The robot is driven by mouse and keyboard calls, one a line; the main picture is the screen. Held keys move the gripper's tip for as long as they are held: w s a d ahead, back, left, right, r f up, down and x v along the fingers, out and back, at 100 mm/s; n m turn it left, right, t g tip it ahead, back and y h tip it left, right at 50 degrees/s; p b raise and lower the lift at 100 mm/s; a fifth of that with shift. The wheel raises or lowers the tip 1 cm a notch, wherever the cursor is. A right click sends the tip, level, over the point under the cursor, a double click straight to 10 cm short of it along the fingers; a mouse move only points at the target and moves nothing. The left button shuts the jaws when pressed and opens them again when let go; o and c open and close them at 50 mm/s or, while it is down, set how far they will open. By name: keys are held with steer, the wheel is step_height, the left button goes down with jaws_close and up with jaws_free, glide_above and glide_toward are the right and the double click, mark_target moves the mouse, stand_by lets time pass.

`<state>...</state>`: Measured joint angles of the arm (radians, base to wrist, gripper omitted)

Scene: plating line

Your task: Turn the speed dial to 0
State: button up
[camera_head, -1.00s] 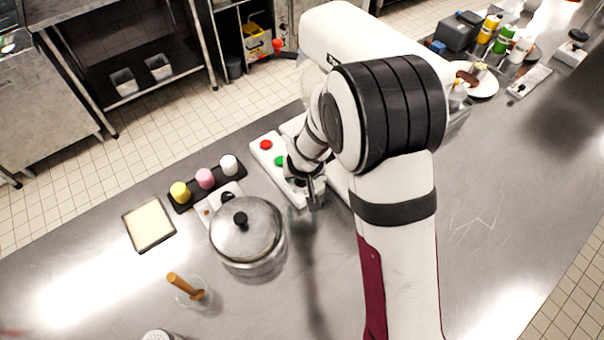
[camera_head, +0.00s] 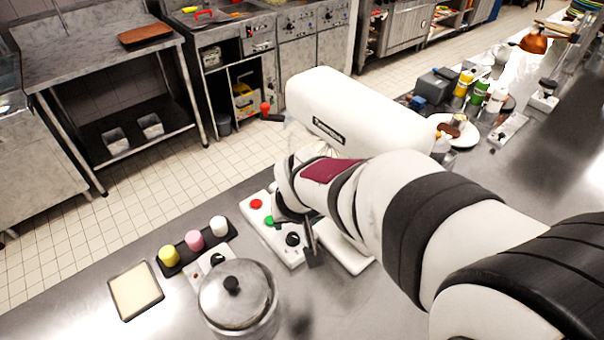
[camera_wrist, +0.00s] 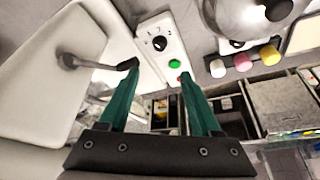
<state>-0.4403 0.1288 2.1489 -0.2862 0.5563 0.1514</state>
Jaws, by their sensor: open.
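The white control panel (camera_head: 266,222) lies on the steel counter with a red button (camera_head: 257,204), a green button (camera_head: 268,219) and a black dial (camera_head: 292,239). In the wrist view the dial (camera_wrist: 159,43) has marks around it; its exact setting is too small to read. My gripper (camera_wrist: 158,72) is open, with its green fingers apart and nothing between them. The dial shows beyond the fingertips, apart from them. The green button (camera_wrist: 174,64) shows by the right fingertip. In the head view my wrist partly hides the panel.
A lidded steel pot (camera_head: 238,293) stands left of the panel, beside a second black knob (camera_head: 217,260). A black tray holds yellow, pink and white pieces (camera_head: 194,240). In the wrist view a dark-tipped lever-like part (camera_wrist: 98,64) reaches close to the left fingertip.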

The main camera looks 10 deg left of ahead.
mark_target(293, 236)
steer(key=shift+s+r, duration=0.15)
steer(key=shift+r, duration=0.25)
steer(key=w+n+g, duration=0.1)
steer(key=w, duration=0.1)
steer(key=w+n+g, duration=0.1)
steer(key=w+n, duration=0.1)
steer(key=w+a+n+g+h, duration=0.1)
steer(key=w, duration=0.1)
steer(key=shift+r+n, duration=0.3)
steer(key=shift+r, duration=0.05)
steer(key=shift+n+g, duration=0.6)
steer(key=shift+n, duration=0.1)
steer(key=f, duration=1.5)
steer(key=shift+w+a+f, duration=0.25)
steer(key=shift+w+a, duration=0.05)
steer(key=shift+w, duration=0.05)
